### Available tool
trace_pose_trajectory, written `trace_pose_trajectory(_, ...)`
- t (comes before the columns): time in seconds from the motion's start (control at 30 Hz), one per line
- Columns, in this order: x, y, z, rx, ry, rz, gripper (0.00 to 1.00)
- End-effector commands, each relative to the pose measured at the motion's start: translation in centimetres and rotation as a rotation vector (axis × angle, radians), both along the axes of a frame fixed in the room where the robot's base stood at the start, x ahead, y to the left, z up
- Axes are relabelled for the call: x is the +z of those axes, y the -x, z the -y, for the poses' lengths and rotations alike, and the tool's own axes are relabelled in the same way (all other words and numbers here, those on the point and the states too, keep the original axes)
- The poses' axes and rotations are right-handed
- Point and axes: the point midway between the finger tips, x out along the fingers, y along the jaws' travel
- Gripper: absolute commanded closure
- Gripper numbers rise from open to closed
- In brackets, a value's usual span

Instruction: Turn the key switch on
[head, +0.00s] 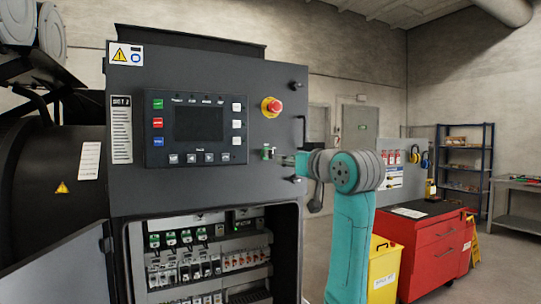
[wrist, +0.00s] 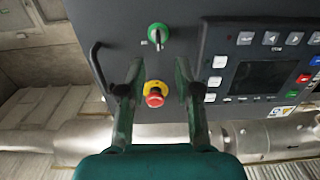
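The key switch (wrist: 158,38) is a round green fitting with a pale grip across its middle. In the wrist view it lies beyond my fingertips, roughly centred between them. In the head view the key switch (head: 266,152) is small on the dark panel, below the red emergency stop. My gripper (wrist: 158,72) is open, with its two dark green fingers spread and nothing between them. In the head view my gripper (head: 285,159) is just right of the switch, partly hidden by my arm. Contact cannot be told.
A red emergency stop (head: 271,107) on a yellow base sits above the switch. A control display (head: 198,124) with buttons is to the left. Below is an open cabinet (head: 205,262) with breakers. A red tool cabinet (head: 432,250) and a yellow bin (head: 383,270) stand right of my arm.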

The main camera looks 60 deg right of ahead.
Motion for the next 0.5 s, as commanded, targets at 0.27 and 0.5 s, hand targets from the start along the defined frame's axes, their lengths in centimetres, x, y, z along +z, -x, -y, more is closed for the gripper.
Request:
trace_pose_trajectory(0.27,1.0,-0.5,0.7,-0.005,0.004,-0.005,0.67)
trace_pose_trajectory(0.5,0.9,-4.0,2.8,-0.004,0.003,-0.004,0.67)
